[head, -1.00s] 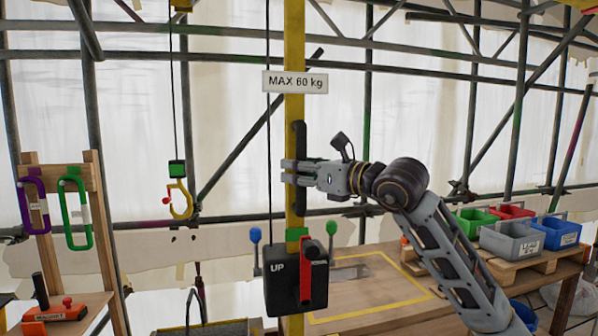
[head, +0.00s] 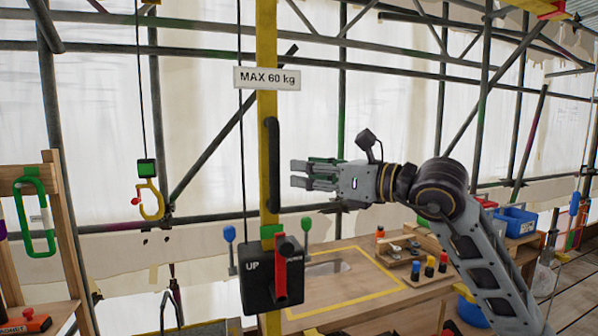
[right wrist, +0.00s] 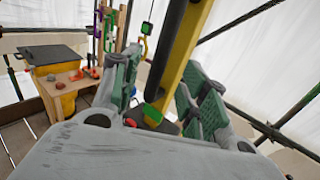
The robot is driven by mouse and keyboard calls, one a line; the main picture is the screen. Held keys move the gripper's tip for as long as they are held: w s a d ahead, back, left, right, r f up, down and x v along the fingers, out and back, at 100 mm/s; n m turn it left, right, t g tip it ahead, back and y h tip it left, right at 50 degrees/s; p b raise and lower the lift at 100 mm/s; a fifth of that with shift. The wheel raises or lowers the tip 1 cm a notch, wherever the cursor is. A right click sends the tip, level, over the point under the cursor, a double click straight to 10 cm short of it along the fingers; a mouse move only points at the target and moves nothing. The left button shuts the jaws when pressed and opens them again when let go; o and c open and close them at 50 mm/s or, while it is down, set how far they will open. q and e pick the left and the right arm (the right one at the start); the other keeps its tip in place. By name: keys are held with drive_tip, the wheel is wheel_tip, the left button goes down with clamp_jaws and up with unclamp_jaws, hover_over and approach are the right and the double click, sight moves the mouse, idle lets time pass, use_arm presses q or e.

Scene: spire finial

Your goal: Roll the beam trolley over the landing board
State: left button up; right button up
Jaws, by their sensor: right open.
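A yellow post (head: 267,112) stands in the middle of the head view with a black upright handle (head: 272,165) on it. My right gripper (head: 296,175) is open and empty just right of the handle, apart from it in the picture. In the right wrist view the post (right wrist: 191,50) shows between the open fingers (right wrist: 158,100). A yellow hook (head: 151,200) hangs from a cable at left, under a green block (head: 147,168). I cannot make out the beam trolley clearly. A wooden board (head: 330,293) with a yellow outline lies behind the post. My left gripper is out of view.
A green carabiner (head: 35,218) hangs on a wooden rack at left. Blue bins (head: 516,222) and small coloured pieces (head: 430,267) stand at right. Scaffold poles run behind.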

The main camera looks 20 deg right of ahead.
drive_tip(key=shift+v, duration=0.75)
drive_tip(key=shift+a, duration=0.1)
